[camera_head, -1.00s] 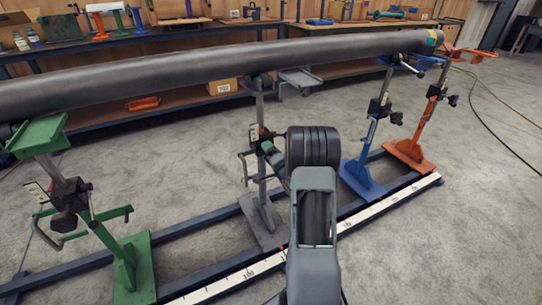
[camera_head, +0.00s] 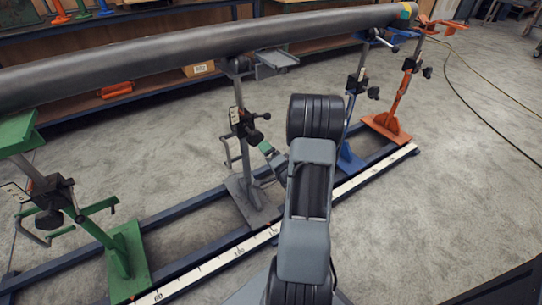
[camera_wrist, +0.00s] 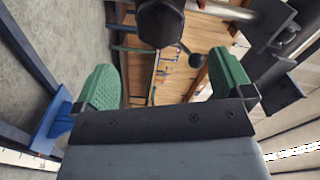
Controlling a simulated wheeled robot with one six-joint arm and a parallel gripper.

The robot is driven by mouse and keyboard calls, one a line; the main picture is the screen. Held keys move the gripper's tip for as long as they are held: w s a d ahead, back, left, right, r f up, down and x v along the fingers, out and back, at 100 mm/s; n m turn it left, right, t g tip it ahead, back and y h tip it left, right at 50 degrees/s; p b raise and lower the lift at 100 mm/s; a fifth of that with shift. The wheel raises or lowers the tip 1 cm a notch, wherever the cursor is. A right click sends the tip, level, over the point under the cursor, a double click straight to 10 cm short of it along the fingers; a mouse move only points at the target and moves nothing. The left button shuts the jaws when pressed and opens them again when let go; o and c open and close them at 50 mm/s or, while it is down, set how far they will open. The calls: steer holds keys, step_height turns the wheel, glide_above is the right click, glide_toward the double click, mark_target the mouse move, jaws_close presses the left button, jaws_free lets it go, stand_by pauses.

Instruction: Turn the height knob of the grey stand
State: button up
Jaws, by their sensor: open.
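The grey stand stands in the middle of the head view, with its base plate (camera_head: 252,203) on the rails and its upright under the pipe. A black clamp block (camera_head: 243,123) sits on its upright, with a black knob (camera_head: 265,116) sticking out to the right. My gripper (camera_head: 266,148) is just below and right of this block. In the wrist view my gripper (camera_wrist: 165,78) has its two green pads wide apart, with nothing held. A dark round knob (camera_wrist: 160,22) shows at the top, between the pads in the picture and beyond their tips. I see no contact.
The long grey pipe (camera_head: 180,47) lies across the stands above. A green stand (camera_head: 127,258) is at left; a blue stand (camera_head: 349,160) and an orange stand (camera_head: 386,126) are at right. A white measuring strip (camera_head: 350,187) runs along the front rail.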

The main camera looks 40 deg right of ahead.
steer(key=shift+s+a, duration=0.1)
steer(key=shift+s, duration=0.6)
steer(key=w+a+r+n+g+p, duration=0.1)
steer(key=a+r+n+g+p, duration=0.35)
steer(key=r+p, duration=0.6)
steer(key=w+a+r+n+g+p, duration=0.1)
steer(key=a+r+n+g+p, duration=0.45)
steer(key=r, duration=0.85)
steer(key=s+a+r+n+g+y+p, duration=0.2)
steer(key=s+a+r+n+g+p, duration=0.2)
steer(key=s+a+r+p, duration=0.9)
step_height(320, 180, up, 4)
steer(key=shift+s+a+f+n+y, duration=0.1)
steer(key=shift+s+a+n+y, duration=0.3)
steer(key=shift+s+a+n, duration=0.55)
steer(key=shift+c, duration=0.4)
